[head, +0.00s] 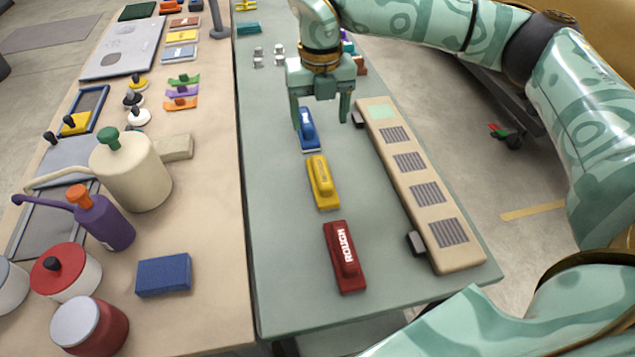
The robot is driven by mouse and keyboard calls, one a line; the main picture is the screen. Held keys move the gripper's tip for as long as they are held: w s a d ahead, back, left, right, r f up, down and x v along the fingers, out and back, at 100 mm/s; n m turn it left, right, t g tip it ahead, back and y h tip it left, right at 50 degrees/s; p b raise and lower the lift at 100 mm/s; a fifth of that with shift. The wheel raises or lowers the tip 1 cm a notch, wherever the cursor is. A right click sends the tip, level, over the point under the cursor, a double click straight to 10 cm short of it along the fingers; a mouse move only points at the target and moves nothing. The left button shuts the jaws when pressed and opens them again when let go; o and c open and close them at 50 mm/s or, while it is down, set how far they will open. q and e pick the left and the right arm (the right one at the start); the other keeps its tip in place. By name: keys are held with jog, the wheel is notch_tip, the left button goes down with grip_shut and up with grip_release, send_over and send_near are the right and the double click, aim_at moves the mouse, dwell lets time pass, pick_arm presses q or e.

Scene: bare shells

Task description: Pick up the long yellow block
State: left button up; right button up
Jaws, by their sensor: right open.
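A long yellow block (323,183) with a raised grip lies on the green table (285,270), in the middle of a row. A blue block (307,130) lies just behind it and a red block marked ROUGH (345,257) lies in front of it. My right gripper (321,122) points down, open, its fingers on either side of the blue block's far part. It is behind the yellow block and apart from it. I cannot tell whether the fingers touch the blue block. My left gripper is not in view.
A long beige bar with grey grilles (408,162) lies right of the row. The beige table (215,240) at left holds a cream watering can (130,172), a purple can (103,223), a blue sponge-like block (164,275) and pots. Bare green table lies left of the row.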

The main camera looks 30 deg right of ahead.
aim_at(322, 170)
notch_tip(322, 170, down, 13)
jog(key=b, duration=0.3)
jog(key=shift+f+b, duration=0.15)
jog(key=shift+b, duration=0.2)
jog(key=f, duration=0.1)
jog(key=f+b, duration=0.1)
jog(key=f, duration=0.1)
jog(key=f+b, duration=0.1)
jog(key=f, duration=0.1)
jog(key=shift+w+d+f, duration=0.15)
jog(key=shift+d+f, duration=0.1)
jog(key=shift+d, duration=0.15)
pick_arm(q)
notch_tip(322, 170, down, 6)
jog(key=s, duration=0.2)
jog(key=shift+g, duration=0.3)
pick_arm(e)
jog(key=shift+r, duration=0.15)
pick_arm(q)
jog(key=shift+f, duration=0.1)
pick_arm(e)
jog(key=c, duration=1.1)
jog(key=shift+r, duration=0.1)
jog(key=shift+c, duration=0.2)
